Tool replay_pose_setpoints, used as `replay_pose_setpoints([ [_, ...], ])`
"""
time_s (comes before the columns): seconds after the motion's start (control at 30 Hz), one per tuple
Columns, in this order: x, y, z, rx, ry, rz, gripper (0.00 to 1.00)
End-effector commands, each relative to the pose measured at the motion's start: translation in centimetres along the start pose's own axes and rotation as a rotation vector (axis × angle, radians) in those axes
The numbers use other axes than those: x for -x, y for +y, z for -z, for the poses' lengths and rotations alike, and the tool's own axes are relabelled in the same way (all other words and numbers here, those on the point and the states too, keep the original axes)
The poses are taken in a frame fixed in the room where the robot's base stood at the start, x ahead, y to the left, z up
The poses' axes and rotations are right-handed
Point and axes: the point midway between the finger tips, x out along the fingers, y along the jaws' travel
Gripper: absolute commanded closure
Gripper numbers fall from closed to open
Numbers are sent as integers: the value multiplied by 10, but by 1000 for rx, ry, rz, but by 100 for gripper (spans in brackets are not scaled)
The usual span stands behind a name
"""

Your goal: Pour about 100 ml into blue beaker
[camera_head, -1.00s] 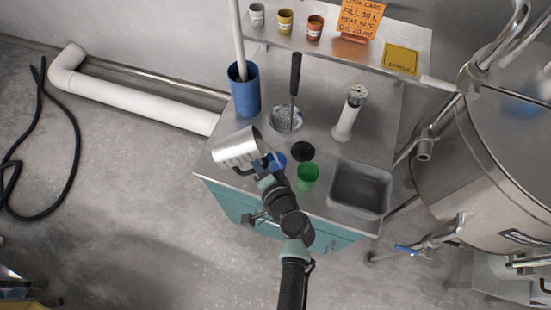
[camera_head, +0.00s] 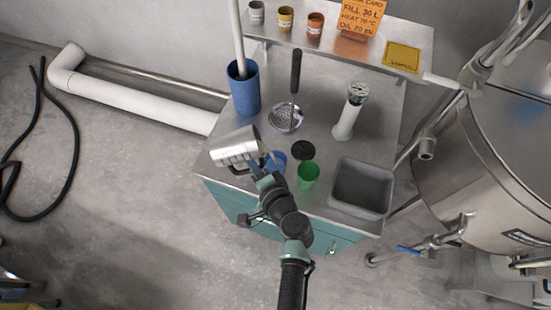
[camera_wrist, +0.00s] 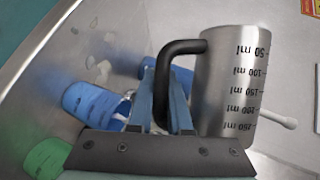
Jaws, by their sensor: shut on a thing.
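My gripper (camera_head: 262,178) is shut on the black handle of a metal measuring jug (camera_head: 235,148). The jug is held tilted over the left part of the table, its mouth toward the right in the head view. In the wrist view the jug (camera_wrist: 228,85) shows ml marks, and my gripper's fingers (camera_wrist: 160,95) close on its handle. The blue beaker (camera_head: 278,158) stands just right of the jug's mouth, partly hidden by my gripper; it also shows in the wrist view (camera_wrist: 90,102). Pale drop-like blobs show near it there. The liquid level is hidden.
A green beaker (camera_head: 308,174) stands close right of the blue one. A black disc (camera_head: 303,150), a strainer (camera_head: 285,118), a white cylinder (camera_head: 348,118), a tall blue holder (camera_head: 244,92) and a grey bin (camera_head: 361,188) share the table. A steel tank (camera_head: 490,160) is at right.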

Motion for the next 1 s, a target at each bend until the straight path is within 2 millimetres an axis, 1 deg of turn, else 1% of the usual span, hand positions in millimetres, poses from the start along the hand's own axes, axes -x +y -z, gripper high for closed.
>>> replay_pose_setpoints([
  [0.07, 1, -4, 1, 8, 4, -1, 100],
  [0.13, 5, -17, 0, 69, 21, -27, 100],
  [0.17, 3, -7, 2, 133, 43, -51, 100],
  [0.2, 2, -1, 6, 218, 71, -83, 100],
  [0.23, 9, -17, 11, 276, 92, -104, 100],
  [0.27, 13, -23, 15, 331, 111, -127, 100],
  [0.3, 11, -13, 17, 402, 133, -157, 100],
  [0.33, 11, -9, 19, 449, 149, -175, 100],
  [0.4, 12, -10, 22, 516, 174, -202, 100],
  [0.5, 12, -8, 23, 538, 183, -211, 100],
  [0.73, 12, -8, 25, 592, 202, -236, 100],
  [1.0, 12, -7, 25, 594, 203, -237, 100],
])
